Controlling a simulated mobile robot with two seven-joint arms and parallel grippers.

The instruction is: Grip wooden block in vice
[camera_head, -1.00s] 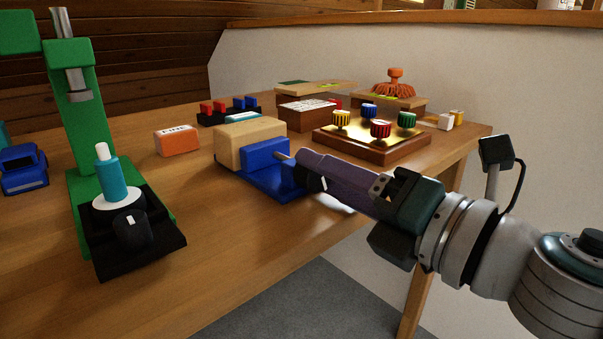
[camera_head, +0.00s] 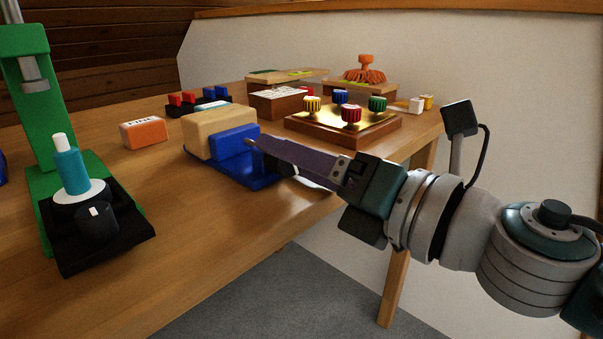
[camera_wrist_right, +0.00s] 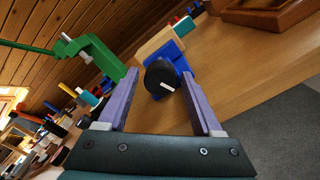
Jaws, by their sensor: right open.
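The blue vice (camera_head: 238,170) stands on the table near its front edge. The pale wooden block (camera_head: 208,137) is at the vice, behind its blue jaw; I cannot tell whether the jaws press on it. In the right wrist view, the block (camera_wrist_right: 154,42) and the blue vice body (camera_wrist_right: 180,62) lie beyond a round black knob (camera_wrist_right: 161,77) with a white mark. My right gripper (camera_wrist_right: 160,74) is open, its purple fingers on either side of the knob, with visible gaps. In the head view, the right gripper (camera_head: 258,147) hides most of the knob. My left gripper is not in view.
A green press (camera_head: 28,110) with a teal cylinder (camera_head: 70,168) stands at the left. A brown box with coloured knobs (camera_head: 345,130) is at the right. Bare tabletop lies between press and vice.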

